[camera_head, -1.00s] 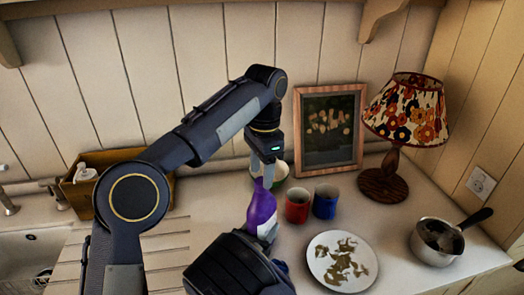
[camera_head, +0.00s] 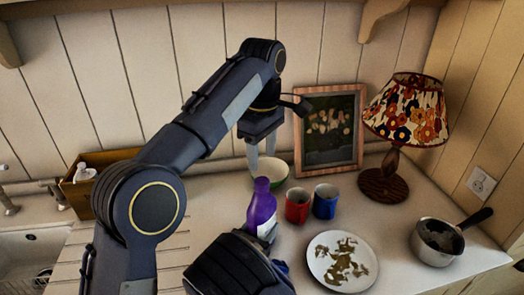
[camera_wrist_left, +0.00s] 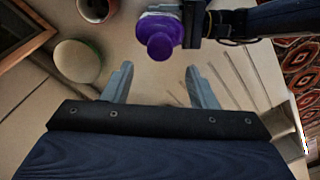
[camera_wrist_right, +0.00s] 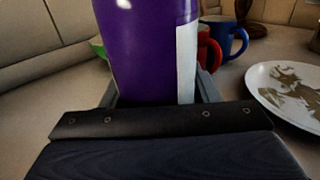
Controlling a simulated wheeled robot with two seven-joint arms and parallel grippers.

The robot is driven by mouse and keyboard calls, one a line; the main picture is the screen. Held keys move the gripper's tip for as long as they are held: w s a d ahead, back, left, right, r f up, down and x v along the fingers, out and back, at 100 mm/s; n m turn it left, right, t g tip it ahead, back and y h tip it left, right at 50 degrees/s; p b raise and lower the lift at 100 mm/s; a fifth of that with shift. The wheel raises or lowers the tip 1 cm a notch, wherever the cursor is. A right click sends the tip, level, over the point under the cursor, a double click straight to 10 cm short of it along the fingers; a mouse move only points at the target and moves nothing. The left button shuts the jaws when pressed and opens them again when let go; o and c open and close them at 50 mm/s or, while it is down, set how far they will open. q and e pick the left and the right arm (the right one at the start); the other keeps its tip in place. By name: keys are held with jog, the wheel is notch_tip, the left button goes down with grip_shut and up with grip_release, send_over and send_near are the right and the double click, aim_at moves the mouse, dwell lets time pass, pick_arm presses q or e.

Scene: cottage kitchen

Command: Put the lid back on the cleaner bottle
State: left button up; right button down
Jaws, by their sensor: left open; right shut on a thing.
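The purple cleaner bottle (camera_head: 261,207) stands upright on the counter, with a pale label on its side. A round purple cap (camera_head: 262,184) shows on top of its neck; it also shows in the left wrist view (camera_wrist_left: 159,46). How tightly it sits cannot be told. My right gripper (camera_wrist_right: 157,88) is shut around the bottle's body, which hides part of the fingers. My left gripper (camera_head: 262,160) is open and empty above and behind the bottle top, its fingers pointing down and apart from the cap.
A green-and-white bowl (camera_head: 270,172) stands behind the bottle. A red mug (camera_head: 297,205) and a blue mug (camera_head: 325,201) stand to its right. A stained plate (camera_head: 327,276), a saucepan (camera_head: 437,240), a lamp (camera_head: 392,165) and a picture frame (camera_head: 298,130) are farther around. A sink is left.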

aim_at(262, 181)
dwell(0.3)
pick_arm(q)
jog(key=shift+f, duration=4.05)
